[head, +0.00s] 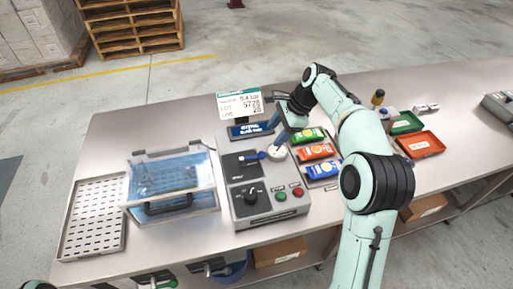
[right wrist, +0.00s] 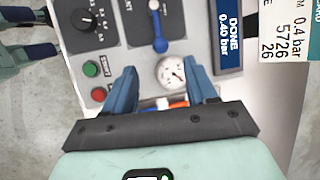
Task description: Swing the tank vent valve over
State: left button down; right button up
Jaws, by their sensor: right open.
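The vent valve is a blue lever with a round knob on the grey control box, seen in the head view (head: 256,155) and at the top middle of the right wrist view (right wrist: 158,32). My right gripper (head: 279,132) is open and empty, reaching over the back right of the control box. In the right wrist view its blue fingers (right wrist: 163,70) stand apart, with the round white gauge (right wrist: 171,73) between them and the lever knob just beyond. I see no contact with the lever.
The control box (head: 236,211) also has a black dial (head: 250,196) and green and red buttons. A clear blue-tinted tank (head: 172,186) and perforated tray (head: 93,222) stand left. Colored packets (head: 315,151) lie close right. A display sign (head: 239,106) stands behind.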

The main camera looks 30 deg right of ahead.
aim_at(260, 154)
jog(key=b+x, duration=0.1)
jog(key=x, duration=1)
jog(key=shift+s+a, duration=0.15)
jog(key=shift+w+a+f, duration=0.15)
jog(key=shift+w+f, duration=0.05)
jog(key=shift+f, duration=0.35)
pick_arm(q)
jog(key=shift+s+f, duration=0.95)
jog(key=shift+f, duration=0.15)
pick_arm(e)
grip_shut()
